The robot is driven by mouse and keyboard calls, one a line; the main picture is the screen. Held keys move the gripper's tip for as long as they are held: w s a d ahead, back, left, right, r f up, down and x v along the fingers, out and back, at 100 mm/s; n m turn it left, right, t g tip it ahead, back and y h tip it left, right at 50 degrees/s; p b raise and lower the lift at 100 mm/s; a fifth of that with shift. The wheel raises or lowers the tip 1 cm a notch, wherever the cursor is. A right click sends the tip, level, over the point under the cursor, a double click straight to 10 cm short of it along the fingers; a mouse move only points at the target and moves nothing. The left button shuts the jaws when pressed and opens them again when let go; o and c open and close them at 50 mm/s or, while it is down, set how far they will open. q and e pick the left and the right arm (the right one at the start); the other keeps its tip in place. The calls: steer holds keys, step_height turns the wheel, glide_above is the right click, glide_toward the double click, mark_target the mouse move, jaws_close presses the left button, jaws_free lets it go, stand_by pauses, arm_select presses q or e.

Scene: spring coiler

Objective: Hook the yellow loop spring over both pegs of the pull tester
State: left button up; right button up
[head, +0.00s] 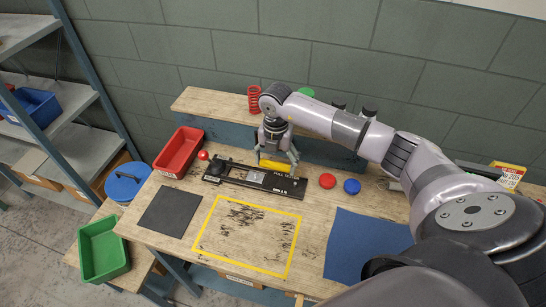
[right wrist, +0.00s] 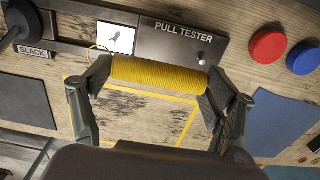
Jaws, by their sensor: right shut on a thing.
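The yellow loop spring (right wrist: 160,76) is a tight coil held lengthwise between the two fingers of my right gripper (right wrist: 158,82). A thin wire loop sticks out past the left finger; the right end loop is hidden by the other finger. In the head view the spring (head: 274,165) is over the back edge of the black pull tester (head: 230,179), below my right gripper (head: 277,158). In the wrist view the pull tester (right wrist: 165,45) shows a silver peg (right wrist: 202,60) close to the spring's right end. I cannot make out the other peg. My left gripper is out of view.
A red button (head: 327,181) and blue button (head: 352,186) sit right of the tester. A red bin (head: 178,152) stands left of it. A "SLACK" label (right wrist: 33,52) is near the black lever part. The yellow-taped area (head: 245,235) in front is clear.

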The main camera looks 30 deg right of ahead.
mark_target(275, 181)
steer(key=shift+f, duration=0.4)
steer(key=shift+w+a+f+b, duration=0.1)
steer(key=shift+f+b, duration=0.55)
steer(key=shift+b, duration=0.05)
steer(key=shift+f+b, duration=0.3)
steer(key=shift+f, duration=0.1)
steer(key=shift+f+b, duration=0.75)
steer(key=shift+f, duration=0.3)
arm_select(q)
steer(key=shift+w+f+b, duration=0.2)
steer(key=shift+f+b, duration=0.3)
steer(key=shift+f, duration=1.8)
arm_select(e)
steer(key=shift+f, duration=0.65)
steer(key=o, duration=1.2)
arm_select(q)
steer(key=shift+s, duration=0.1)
